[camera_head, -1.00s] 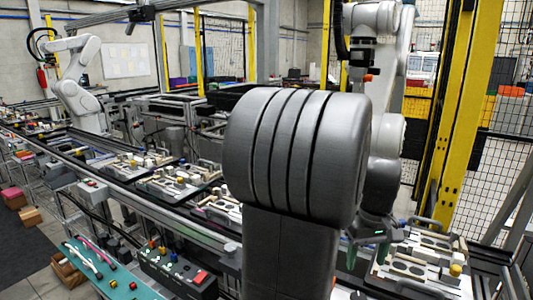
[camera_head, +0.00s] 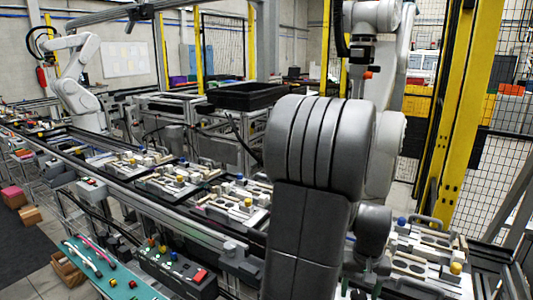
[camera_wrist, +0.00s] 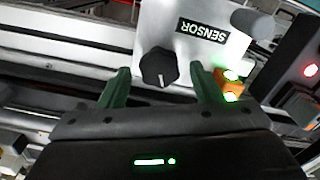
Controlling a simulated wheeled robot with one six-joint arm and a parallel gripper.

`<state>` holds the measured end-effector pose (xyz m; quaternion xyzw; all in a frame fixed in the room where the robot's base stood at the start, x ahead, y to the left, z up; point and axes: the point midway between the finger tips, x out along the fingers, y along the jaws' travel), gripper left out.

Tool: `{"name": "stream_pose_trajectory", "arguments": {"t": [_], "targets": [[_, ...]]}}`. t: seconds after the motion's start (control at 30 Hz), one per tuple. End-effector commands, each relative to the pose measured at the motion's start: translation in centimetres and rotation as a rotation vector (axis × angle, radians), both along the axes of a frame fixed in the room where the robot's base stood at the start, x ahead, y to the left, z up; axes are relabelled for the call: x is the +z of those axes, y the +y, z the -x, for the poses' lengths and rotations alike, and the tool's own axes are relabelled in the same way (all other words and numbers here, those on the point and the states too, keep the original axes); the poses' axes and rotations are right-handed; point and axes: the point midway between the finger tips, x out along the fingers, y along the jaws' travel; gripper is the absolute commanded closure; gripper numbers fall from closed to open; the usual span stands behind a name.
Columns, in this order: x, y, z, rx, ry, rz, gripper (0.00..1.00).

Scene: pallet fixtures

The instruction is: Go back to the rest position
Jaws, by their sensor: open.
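My gripper (camera_wrist: 161,84) is open in the wrist view, with its two dark green fingers spread apart. Beyond the fingertips is a light grey box (camera_wrist: 203,62) labelled SENSOR. A black knob (camera_wrist: 158,67) on the box shows in the gap between the fingers; I cannot tell how far away it is. Nothing is seen held. A pallet fixture (camera_head: 428,235) lies at the lower right, partly behind my arm.
Several pallet fixtures (camera_head: 170,181) line the conveyor at left. A black bin (camera_head: 245,96) stands behind it. A control box with a red button (camera_head: 201,276) is in front. A yellow post (camera_head: 463,110) and mesh fence are at right. Green and red lights (camera_wrist: 310,70) glow in the wrist view.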

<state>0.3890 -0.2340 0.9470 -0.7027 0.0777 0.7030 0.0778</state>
Motion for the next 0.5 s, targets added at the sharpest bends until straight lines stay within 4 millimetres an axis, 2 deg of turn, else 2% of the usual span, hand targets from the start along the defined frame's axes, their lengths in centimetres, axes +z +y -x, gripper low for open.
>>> {"name": "stream_pose_trajectory", "arguments": {"t": [0.5], "targets": [[0.00, -0.17, 0.07, -0.428, -0.001, 0.000, 0.41]]}}
